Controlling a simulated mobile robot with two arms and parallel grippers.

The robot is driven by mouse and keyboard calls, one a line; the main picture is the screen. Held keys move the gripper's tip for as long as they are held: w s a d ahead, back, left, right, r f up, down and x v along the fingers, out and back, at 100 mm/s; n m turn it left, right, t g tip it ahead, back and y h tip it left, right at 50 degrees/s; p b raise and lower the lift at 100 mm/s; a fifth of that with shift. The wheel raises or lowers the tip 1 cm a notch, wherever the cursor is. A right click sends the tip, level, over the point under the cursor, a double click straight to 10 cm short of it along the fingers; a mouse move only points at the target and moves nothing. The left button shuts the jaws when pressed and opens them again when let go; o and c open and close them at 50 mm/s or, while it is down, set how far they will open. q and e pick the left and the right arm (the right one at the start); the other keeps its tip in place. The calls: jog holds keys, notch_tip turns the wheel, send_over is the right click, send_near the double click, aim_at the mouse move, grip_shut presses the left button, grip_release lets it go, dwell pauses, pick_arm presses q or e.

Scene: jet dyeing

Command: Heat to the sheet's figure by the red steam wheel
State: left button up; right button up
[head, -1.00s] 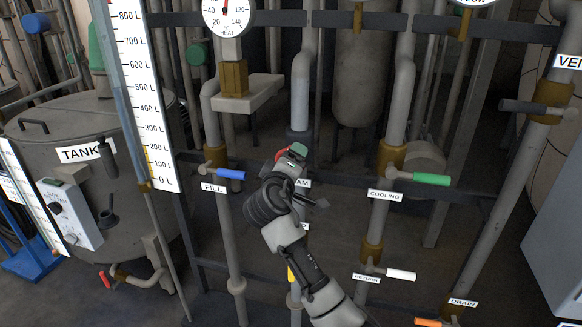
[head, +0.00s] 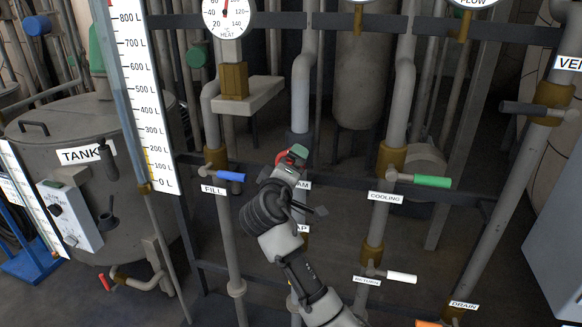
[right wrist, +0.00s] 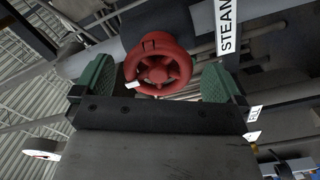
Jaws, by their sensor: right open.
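The red steam wheel (right wrist: 158,66) sits between the two green finger pads of my open right gripper (right wrist: 160,85) in the right wrist view. Gaps show between the pads and the rim, and a small white mark is on the rim's left. The STEAM label (right wrist: 228,25) is beside it. In the head view my right gripper (head: 292,160) is at the wheel, hiding most of it and part of its label. The HEAT gauge (head: 228,14) is at the top, partly cut off, its needle pointing nearly straight up. The sheet cannot be made out. My left gripper is not in view.
Blue fill (head: 230,176), green cooling (head: 432,180) and white return (head: 401,276) handles flank my right arm. A level scale (head: 146,100) and a tank (head: 60,140) stand at left. A grey cabinet (head: 560,230) stands at right.

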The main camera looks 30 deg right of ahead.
jog(key=v, duration=0.9)
jog(key=shift+s+b, duration=0.15)
jog(key=shift+b, duration=0.2)
jog(key=shift+a, duration=0.1)
